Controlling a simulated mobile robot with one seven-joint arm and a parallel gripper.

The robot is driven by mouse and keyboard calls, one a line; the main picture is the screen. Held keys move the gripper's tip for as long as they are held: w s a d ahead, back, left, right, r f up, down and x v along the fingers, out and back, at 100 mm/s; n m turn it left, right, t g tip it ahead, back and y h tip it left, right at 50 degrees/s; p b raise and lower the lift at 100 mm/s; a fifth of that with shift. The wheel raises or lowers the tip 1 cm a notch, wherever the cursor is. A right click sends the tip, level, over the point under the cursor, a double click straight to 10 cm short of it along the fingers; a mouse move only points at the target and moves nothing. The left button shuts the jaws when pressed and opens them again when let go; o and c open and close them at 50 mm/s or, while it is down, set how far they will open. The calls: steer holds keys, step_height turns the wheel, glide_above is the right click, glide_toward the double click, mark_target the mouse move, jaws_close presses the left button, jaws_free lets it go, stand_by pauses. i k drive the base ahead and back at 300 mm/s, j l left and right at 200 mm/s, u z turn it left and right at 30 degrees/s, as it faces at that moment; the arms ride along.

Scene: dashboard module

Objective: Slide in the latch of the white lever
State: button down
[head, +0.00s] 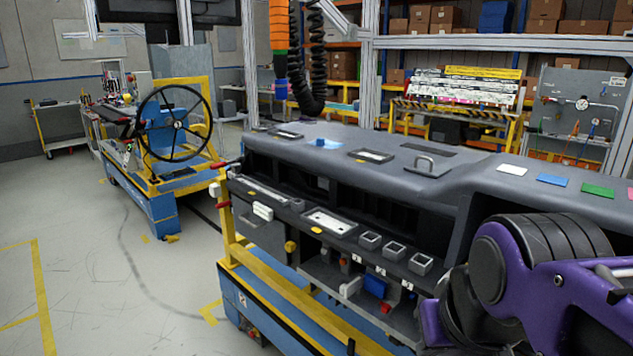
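The grey dashboard module (300,221) stands across the middle and right of the head view. A small white piece (350,287) sits low on its front, beside a blue block (375,286). Another white piece (263,211) is on the left part of the front panel. I cannot tell which of these is the white lever, and no latch can be made out at this size. My purple and black arm fills the lower right corner and hides the right part of the module's front. My gripper is not in view.
A yellow and blue frame (300,312) carries the module. A cart with a black steering wheel (176,123) stands at the back left. The grey floor (110,270) at left is clear.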

mark_target(347, 291)
steer(key=i+j+z, duration=0.1)
steer(key=z, duration=0.7)
steer(key=i+j+z, duration=0.1)
steer(key=j+z, duration=0.15)
steer(key=j, duration=0.15)
steer(key=j+z, duration=0.45)
steer(key=j, duration=1.5)
